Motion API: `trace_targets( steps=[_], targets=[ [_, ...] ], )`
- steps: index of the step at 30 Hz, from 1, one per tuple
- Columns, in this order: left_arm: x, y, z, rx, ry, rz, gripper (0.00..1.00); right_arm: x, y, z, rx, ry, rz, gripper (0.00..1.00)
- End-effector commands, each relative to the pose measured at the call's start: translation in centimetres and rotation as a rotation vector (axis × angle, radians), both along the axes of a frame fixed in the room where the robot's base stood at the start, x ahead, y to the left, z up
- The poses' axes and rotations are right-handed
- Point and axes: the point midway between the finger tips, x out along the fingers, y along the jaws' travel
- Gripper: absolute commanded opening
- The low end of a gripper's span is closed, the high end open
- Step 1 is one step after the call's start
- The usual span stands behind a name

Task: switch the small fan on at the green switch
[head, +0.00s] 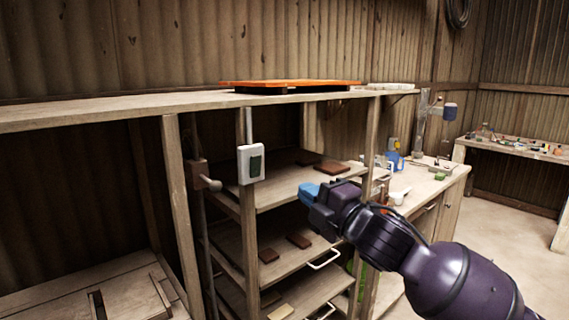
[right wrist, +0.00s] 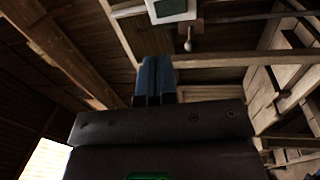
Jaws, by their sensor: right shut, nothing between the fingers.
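The green switch (head: 255,166) is a green rocker on a white box, fixed to a post at the front of the shelf rack. It also shows at the top edge of the right wrist view (right wrist: 171,8). My right gripper (head: 307,194) has blue fingertips and is shut and empty. It is to the right of the switch and a little lower in the head view, apart from it. Its closed fingertips (right wrist: 156,78) point towards the box in the right wrist view. I cannot make out a small fan. My left gripper is not in view.
A wooden shelf rack (head: 246,240) with brown tiles stands behind my right gripper. A round-ended lever (head: 210,184) sticks out left of the switch. An orange board (head: 290,83) lies on the top shelf. A workbench (head: 425,185) with bottles stands at the right.

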Motion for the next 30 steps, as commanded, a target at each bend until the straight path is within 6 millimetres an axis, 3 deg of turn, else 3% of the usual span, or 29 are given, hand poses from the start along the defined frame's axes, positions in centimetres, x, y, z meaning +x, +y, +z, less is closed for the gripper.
trace_targets(
  steps=[17, 30],
  targets=[
    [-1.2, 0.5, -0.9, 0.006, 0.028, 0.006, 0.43, 0.4, 0.2, 0.0, -0.035, -0.023, -0.010, 0.00],
    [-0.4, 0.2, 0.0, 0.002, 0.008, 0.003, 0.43, 5.5, 4.0, 1.1, -0.033, -0.023, -0.009, 0.00]
  ],
)
